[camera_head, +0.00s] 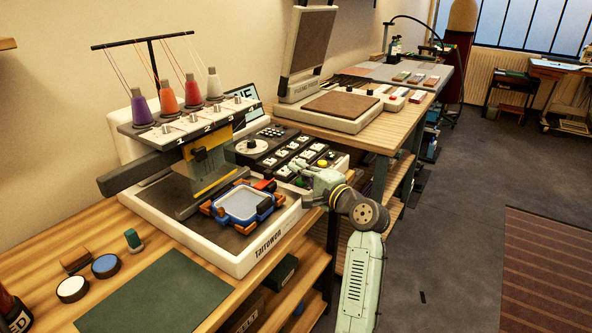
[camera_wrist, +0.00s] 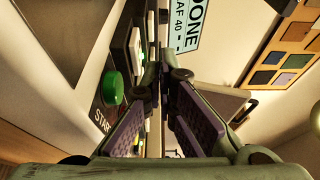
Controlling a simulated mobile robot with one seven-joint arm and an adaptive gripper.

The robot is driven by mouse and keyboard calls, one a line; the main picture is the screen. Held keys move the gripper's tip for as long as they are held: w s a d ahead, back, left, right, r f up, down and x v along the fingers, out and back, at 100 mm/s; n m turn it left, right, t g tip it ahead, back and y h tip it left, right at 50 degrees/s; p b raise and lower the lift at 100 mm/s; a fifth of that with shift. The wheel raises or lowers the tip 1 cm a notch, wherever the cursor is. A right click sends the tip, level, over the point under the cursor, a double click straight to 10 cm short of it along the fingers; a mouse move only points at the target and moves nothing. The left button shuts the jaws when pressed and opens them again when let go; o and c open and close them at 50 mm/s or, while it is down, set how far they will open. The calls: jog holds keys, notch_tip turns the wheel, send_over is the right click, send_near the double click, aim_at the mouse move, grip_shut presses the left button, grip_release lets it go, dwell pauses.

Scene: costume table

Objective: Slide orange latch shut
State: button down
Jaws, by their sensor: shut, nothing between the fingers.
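A blue hoop frame (camera_head: 257,209) with a pale centre sits on the embroidery machine's bed in the head view. Several small orange-brown pieces, which look like latches, stand around it, one of them at its front edge (camera_head: 221,231). I cannot tell which is the named latch or whether it is shut. A red piece (camera_head: 265,185) shows at the hoop's far side. My gripper (camera_head: 299,169) is right of the hoop, over the button panel, apart from the orange pieces. In the wrist view my gripper (camera_wrist: 156,84) has its fingertips together, with nothing between them. The hoop does not show there.
The panel (camera_head: 289,148) carries several keys. A green button (camera_wrist: 112,88) marked START shows in the wrist view, left of my fingers. A screen (camera_wrist: 186,30) reads DONE. Spools (camera_head: 190,88) stand above the hoop. A green mat (camera_head: 160,293) lies front left.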

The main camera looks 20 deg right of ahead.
jog(key=b+v, duration=0.1)
jog(key=v, duration=0.6)
jog(key=shift+s+a, duration=0.2)
jog(key=shift+s, duration=0.15)
